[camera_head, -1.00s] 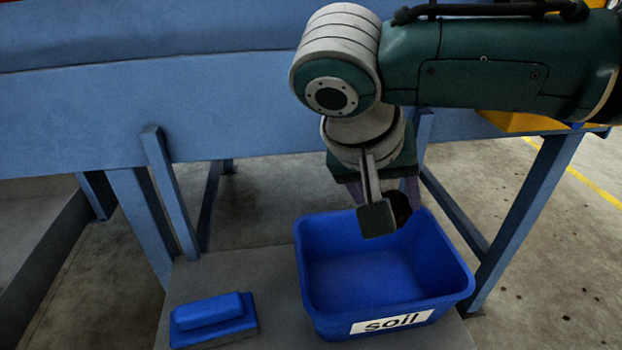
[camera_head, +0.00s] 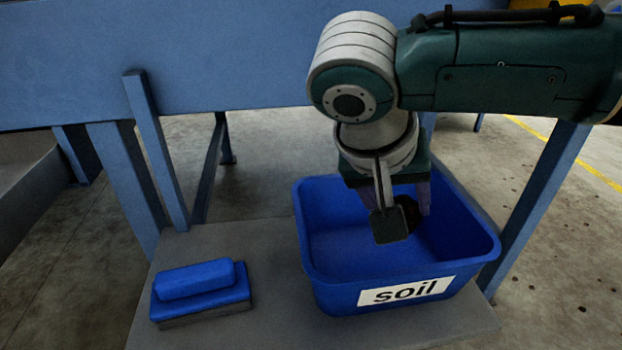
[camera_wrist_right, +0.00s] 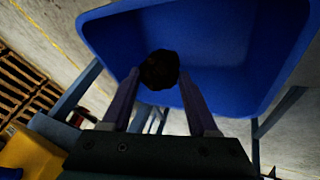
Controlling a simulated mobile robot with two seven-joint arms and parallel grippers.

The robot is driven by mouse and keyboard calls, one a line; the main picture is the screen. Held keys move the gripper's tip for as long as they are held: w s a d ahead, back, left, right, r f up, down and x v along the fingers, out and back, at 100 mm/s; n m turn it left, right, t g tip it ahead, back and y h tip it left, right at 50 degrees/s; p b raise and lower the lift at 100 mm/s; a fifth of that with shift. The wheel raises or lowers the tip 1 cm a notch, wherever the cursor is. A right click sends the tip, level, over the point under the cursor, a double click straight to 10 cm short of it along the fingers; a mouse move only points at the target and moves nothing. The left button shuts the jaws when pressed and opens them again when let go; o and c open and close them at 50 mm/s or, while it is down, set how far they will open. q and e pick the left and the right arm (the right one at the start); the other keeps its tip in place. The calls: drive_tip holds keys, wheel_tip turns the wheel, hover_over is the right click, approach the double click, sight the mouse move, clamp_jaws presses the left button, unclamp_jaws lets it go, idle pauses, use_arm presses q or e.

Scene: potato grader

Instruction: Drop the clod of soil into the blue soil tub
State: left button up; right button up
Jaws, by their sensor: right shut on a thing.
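The clod of soil (camera_head: 412,211) is a dark, rough lump, partly hidden behind a finger in the head view. It shows clearly in the right wrist view (camera_wrist_right: 160,69). My right gripper (camera_head: 404,220) points down and is shut on the clod, with a finger on each side of it in the right wrist view (camera_wrist_right: 159,80). The blue soil tub (camera_head: 345,291) is an open box with a white "soil" label on its front. The gripper and clod are within the tub's opening in the head view, towards its back; their exact height is hard to tell. My left gripper is not in view.
The tub stands on a grey platform (camera_head: 215,247). A blue brush-like block (camera_head: 200,288) lies to the tub's left. A blue machine frame (camera_head: 220,60) with legs stands behind. The tub's floor looks empty where it shows.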

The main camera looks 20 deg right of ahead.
drive_tip(key=shift+r, duration=0.1)
drive_tip(key=o, duration=1.5)
drive_tip(key=p+v, duration=0.5)
drive_tip(key=v, duration=0.5)
